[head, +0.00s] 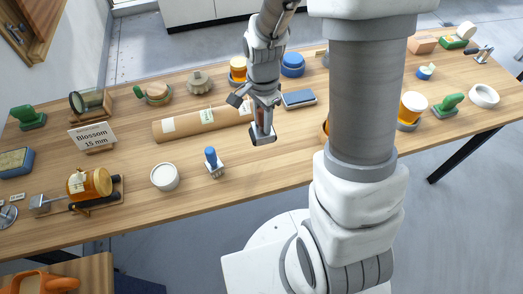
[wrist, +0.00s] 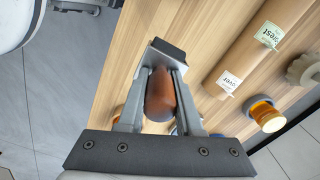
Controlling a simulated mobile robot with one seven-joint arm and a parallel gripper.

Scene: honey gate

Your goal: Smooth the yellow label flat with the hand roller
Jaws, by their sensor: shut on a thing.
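My gripper (head: 264,108) is shut on a brown-handled tool (wrist: 160,95) with a dark block-like head (head: 262,135). It looks like the hand roller, but I cannot see a turning roller clearly. The head is low over the middle of the table; I cannot tell if it touches. In the head view an amber honey jar (head: 96,182) lies on its side in a wooden cradle at the front left. It carries a pale yellowish label (head: 77,184), probably the yellow label. I cannot tell whether the label is flat. My gripper is well to the right of the jar.
A cardboard tube (head: 195,122) lies left of my gripper. A blue-handled brush (head: 212,163) and a white round tub (head: 165,177) stand between gripper and jar. A "Blossom 15 mm" sign (head: 92,137) stands behind the jar. The table front right of the brush is clear.

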